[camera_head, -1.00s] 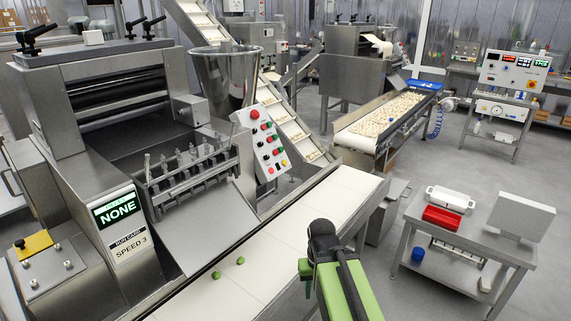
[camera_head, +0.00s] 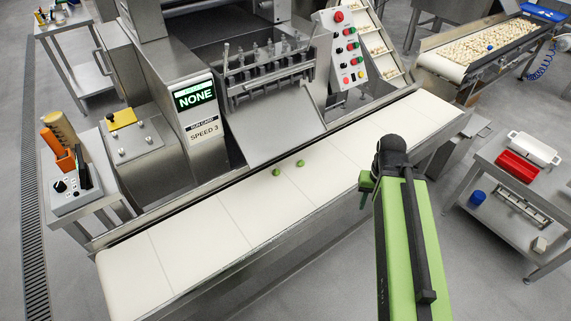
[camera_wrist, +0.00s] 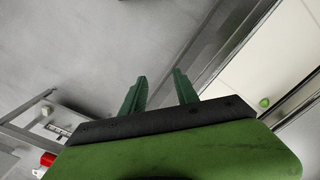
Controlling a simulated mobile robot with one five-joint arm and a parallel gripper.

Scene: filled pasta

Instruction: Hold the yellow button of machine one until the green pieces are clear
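Two small green pieces (camera_head: 276,173) (camera_head: 300,163) lie on the white belt (camera_head: 215,217) in front of the machine's sloping steel tray; one green piece also shows in the wrist view (camera_wrist: 264,103). The machine's screen (camera_head: 195,95) reads NONE, above a SPEED 3 label. Its sloped button panel (camera_head: 343,48) carries red, green and yellow buttons; the yellow one (camera_head: 361,75) is near the bottom. My gripper (camera_head: 366,190) is over the belt's near edge, right of the green pieces and apart from the panel. In the wrist view its two green fingers (camera_wrist: 159,90) stand apart with nothing between them.
A yellow block (camera_head: 122,119) sits on a steel box left of the screen. A small side table (camera_head: 100,200) holds a grey control box and orange tools. At right, a cart (camera_head: 490,165) carries red and white trays. Floor in front of the belt is clear.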

